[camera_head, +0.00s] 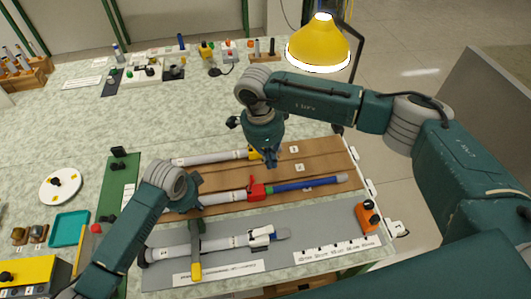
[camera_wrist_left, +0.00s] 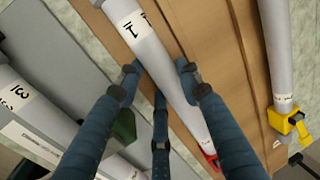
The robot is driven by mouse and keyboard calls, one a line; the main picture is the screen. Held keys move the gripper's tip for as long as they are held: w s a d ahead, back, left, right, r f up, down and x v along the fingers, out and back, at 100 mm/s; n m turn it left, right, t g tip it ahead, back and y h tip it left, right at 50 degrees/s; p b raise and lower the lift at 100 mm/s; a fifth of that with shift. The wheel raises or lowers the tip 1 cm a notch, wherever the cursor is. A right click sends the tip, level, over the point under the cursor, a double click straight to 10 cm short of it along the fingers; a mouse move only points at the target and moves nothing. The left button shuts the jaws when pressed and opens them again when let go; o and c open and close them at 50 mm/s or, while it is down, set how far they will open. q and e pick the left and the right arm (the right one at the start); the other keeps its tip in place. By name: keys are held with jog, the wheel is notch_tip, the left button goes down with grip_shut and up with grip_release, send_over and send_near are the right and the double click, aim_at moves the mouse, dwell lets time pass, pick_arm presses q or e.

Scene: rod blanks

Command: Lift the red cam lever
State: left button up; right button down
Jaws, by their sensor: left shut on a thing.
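The red cam lever (camera_head: 257,191) sits on the middle white tube (camera_head: 225,196), where a blue rod (camera_head: 305,185) comes out to the right. In the left wrist view the red lever (camera_wrist_left: 210,155) shows at the lower right, partly cut off by a finger. My left gripper (camera_head: 190,205) is shut on this white tube, left of the lever; in the left wrist view its fingers (camera_wrist_left: 160,80) lie on both sides of the tube (camera_wrist_left: 165,65). My right gripper (camera_head: 271,160) points down above the board, near the yellow lever and behind the red one. Whether its fingers are open is unclear.
A rear tube with a yellow lever (camera_head: 255,153) and a front tube with a white clamp (camera_head: 262,237) lie parallel. An orange block (camera_head: 368,217) stands at the right edge. A yellow lamp (camera_head: 319,45) hangs behind.

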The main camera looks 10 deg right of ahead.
aim_at(250, 184)
jog(key=f, duration=0.5)
jog(key=shift+s+d+f, duration=0.1)
jog(key=shift+d+f, duration=0.3)
jog(key=a, duration=0.3)
jog(key=shift+r, duration=0.2)
jog(key=shift+a+r, duration=0.15)
jog(key=shift+a, duration=0.3)
